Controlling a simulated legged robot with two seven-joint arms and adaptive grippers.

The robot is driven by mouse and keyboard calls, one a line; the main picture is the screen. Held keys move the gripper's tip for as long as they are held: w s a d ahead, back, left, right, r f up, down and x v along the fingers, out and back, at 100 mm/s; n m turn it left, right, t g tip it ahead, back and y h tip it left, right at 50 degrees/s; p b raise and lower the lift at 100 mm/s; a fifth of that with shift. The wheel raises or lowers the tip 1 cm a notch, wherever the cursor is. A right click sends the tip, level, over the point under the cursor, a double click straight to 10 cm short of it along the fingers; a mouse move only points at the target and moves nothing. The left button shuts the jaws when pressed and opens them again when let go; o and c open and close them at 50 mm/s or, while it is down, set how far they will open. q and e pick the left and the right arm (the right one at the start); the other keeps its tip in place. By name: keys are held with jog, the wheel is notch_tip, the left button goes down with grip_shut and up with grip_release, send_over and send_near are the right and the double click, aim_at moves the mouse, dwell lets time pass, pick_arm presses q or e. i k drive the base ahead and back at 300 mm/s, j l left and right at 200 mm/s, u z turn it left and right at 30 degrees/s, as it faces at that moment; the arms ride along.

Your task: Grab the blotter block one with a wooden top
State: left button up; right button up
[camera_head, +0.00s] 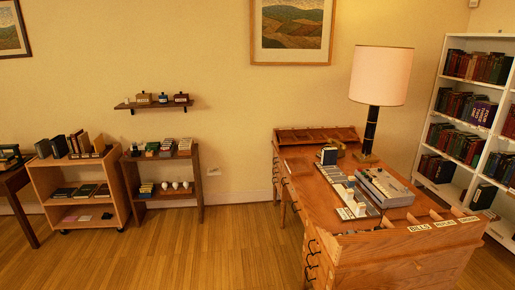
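No blotter block can be told for certain at this size. The wooden desk (405,255) at the right carries a grey tray of small items (348,190) and a grey box-like device (384,187). A small dark upright block or book (329,155) stands near the desk's back. The low dark shelf unit (198,180) by the wall also holds several small items (168,147) on its top, too small to name. Neither of my grippers is in view.
A lamp (381,75) stands on the desk. A wooden book cart (118,190) is at the left, with a dark table (12,180) beside it. A wall shelf (126,106) holds bottles. A white bookcase (438,95) is at the right. The wooden floor (235,245) between is clear.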

aim_at(352, 179)
jog(key=i+u, duration=0.25)
jog(key=i, duration=0.7)
jog(key=i+u, duration=0.2)
jog(key=i, duration=0.75)
